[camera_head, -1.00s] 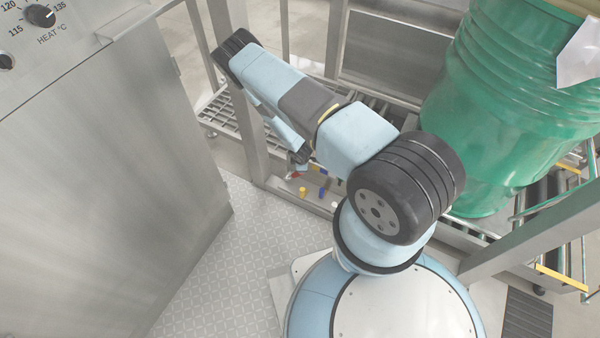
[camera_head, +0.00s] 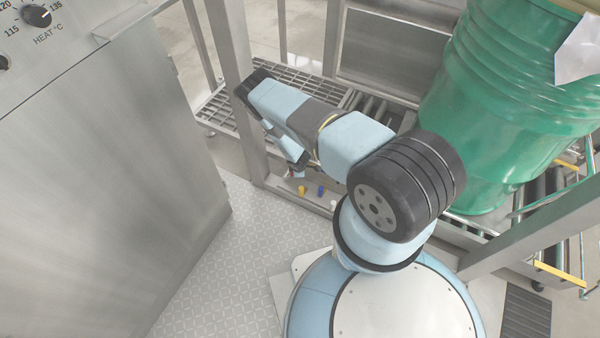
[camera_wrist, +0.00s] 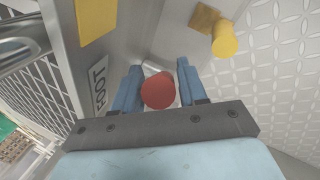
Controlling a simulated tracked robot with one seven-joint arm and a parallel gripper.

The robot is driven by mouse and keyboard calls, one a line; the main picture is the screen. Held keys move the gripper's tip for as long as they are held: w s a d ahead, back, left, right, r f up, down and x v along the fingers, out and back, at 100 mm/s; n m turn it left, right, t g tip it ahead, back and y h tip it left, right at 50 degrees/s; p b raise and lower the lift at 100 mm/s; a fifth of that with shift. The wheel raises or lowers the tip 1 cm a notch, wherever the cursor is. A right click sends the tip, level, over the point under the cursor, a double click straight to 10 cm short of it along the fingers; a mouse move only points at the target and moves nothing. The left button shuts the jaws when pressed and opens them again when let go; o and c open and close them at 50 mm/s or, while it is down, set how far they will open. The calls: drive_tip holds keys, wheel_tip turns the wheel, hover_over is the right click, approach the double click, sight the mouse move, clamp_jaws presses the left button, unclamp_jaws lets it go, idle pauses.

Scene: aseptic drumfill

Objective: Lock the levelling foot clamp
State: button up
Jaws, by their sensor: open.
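In the wrist view my gripper (camera_wrist: 158,66) is open, with its two blue fingers apart. A red round-ended piece (camera_wrist: 158,91) shows between the fingers, in front of a pale metal part. I cannot tell whether a finger touches it. A yellow knob (camera_wrist: 224,42) on a brown-yellow base stands to the right of the fingers. In the head view my gripper (camera_head: 299,168) is low by the frame's lower rail, just above the yellow knob (camera_head: 301,190). The red piece is mostly hidden there.
A blue knob (camera_head: 321,190) stands right of the yellow one on the rail. A frame post (camera_head: 235,80) rises close behind my wrist. A steel cabinet (camera_head: 100,190) and green drum (camera_head: 495,110) flank the arm.

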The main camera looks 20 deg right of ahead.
drive_tip(key=shift+w+f, duration=0.1)
drive_tip(key=shift+f, duration=0.2)
clamp_jaws()
idle(0.4)
